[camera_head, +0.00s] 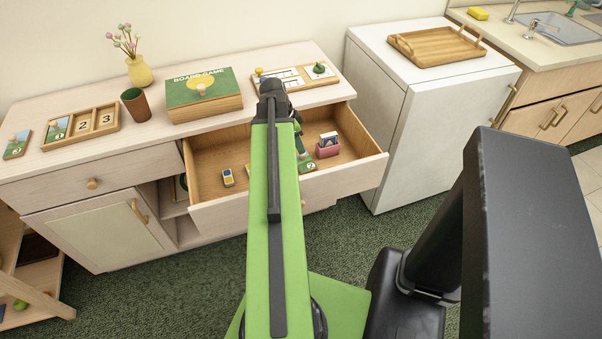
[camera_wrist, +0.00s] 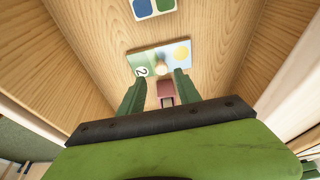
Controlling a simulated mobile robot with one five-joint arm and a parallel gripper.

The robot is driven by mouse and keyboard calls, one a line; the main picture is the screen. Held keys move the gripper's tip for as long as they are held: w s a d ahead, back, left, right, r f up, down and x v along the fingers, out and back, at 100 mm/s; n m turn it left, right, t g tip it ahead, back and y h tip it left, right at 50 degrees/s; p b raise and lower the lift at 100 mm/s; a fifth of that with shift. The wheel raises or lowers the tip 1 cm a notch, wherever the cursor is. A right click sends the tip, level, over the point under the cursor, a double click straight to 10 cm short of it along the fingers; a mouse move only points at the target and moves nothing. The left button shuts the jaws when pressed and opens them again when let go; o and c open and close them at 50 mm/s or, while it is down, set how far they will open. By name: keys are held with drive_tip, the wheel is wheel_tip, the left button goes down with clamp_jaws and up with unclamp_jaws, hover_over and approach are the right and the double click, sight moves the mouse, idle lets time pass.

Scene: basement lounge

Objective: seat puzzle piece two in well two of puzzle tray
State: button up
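Puzzle piece two (camera_head: 308,167) lies flat in the open drawer, marked with a 2 and partly hidden by my arm in the head view. In the wrist view the piece (camera_wrist: 146,57) shows a light knob, a yellow circle and the 2. My gripper (camera_wrist: 160,77) is open and empty, its two green fingers apart on either side of the knob as seen; the remaining height is hard to tell. The wooden puzzle tray (camera_head: 78,138) sits on the cabinet top at left. Its first well holds a picture piece (camera_head: 58,127); well two (camera_head: 83,124) and well three show bare numbers.
The drawer (camera_head: 215,150) also holds a pink card holder (camera_head: 328,146) and a small blue-yellow item (camera_head: 228,178). A loose piece (camera_head: 17,145) lies left of the tray. A board game box (camera_head: 204,102), brown cup (camera_head: 134,106), yellow vase (camera_head: 139,72) and another board (camera_head: 325,77) stand on top.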

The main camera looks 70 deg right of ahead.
sight(302, 157)
drive_tip(key=b+x, duration=0.5)
drive_tip(key=x, duration=0.1)
drive_tip(key=shift+w+d+f, duration=0.1)
drive_tip(key=shift+f, duration=0.15)
drive_tip(key=shift+r, duration=0.15)
clamp_jaws()
